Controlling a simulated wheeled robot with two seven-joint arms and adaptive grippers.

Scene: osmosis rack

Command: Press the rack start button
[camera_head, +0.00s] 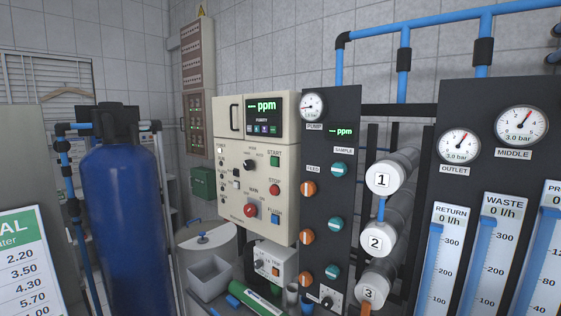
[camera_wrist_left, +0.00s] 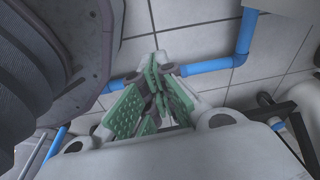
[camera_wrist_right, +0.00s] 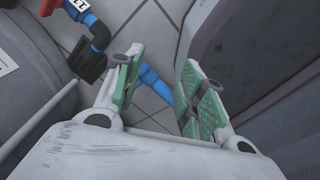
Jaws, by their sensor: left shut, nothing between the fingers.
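The rack's cream control box (camera_head: 233,190) is near the middle of the head view. Its green START button (camera_head: 275,161) is at the upper right of the box face, above the red STOP button (camera_head: 274,189). Neither gripper shows in the head view. My left gripper (camera_wrist_left: 158,90) shows in its wrist view with its green-padded fingers together and nothing between them. My right gripper (camera_wrist_right: 160,85) shows in its wrist view with its fingers apart and nothing between them. The START button is in neither wrist view.
A black panel (camera_head: 330,117) with orange and teal knobs stands right of the box. White-capped cylinders (camera_head: 384,179) and flow meters (camera_head: 447,255) are further right. A blue tank (camera_head: 125,220) stands at left. Blue pipes (camera_wrist_left: 208,66) run near my left gripper and a blue pipe (camera_wrist_right: 155,84) lies beyond my right fingers.

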